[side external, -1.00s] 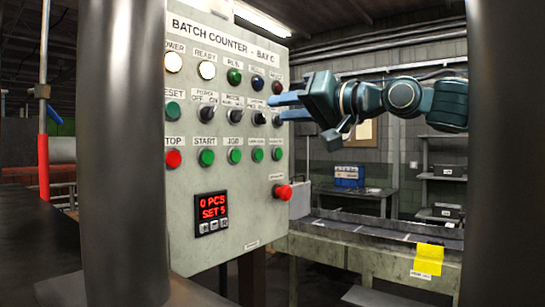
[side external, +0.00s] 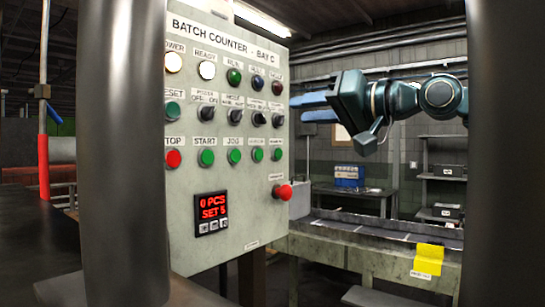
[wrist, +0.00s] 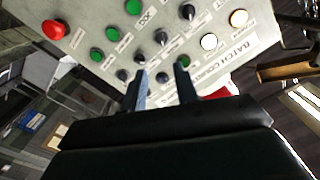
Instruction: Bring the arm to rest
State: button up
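My gripper (side external: 308,107) is held up in the air at the right edge of the grey batch counter panel (side external: 236,250), level with its selector switches. Its fingers point left across the panel's edge in the side view. In the wrist view my gripper (wrist: 160,72) shows two fingers apart with nothing between them, so it is open and empty. The panel (wrist: 88,20) appears tilted and upside down there, beyond the fingertips. I see no contact with the panel. The display (side external: 211,214) reads 0 PCS, SET 5.
A red mushroom button (side external: 284,192) sticks out at the panel's lower right. White lamps (side external: 207,70) are lit. A metal bench (side external: 345,249) with a yellow tag (side external: 428,259) runs behind. Thick grey posts (side external: 125,150) stand in the foreground at left and right.

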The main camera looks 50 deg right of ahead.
jog(key=s+f+n+g, duration=0.3)
jog(key=s+f+g, duration=0.3)
jog(key=f, duration=1.1)
jog(key=s+d+f+n+g, duration=0.1)
jog(key=s+f+n+g, duration=0.2)
jog(key=f, duration=1.5)
jog(key=s+g, duration=0.3)
jog(key=s, duration=0.1)
jog(key=shift+s, duration=0.4)
jog(key=shift+d, duration=0.1)
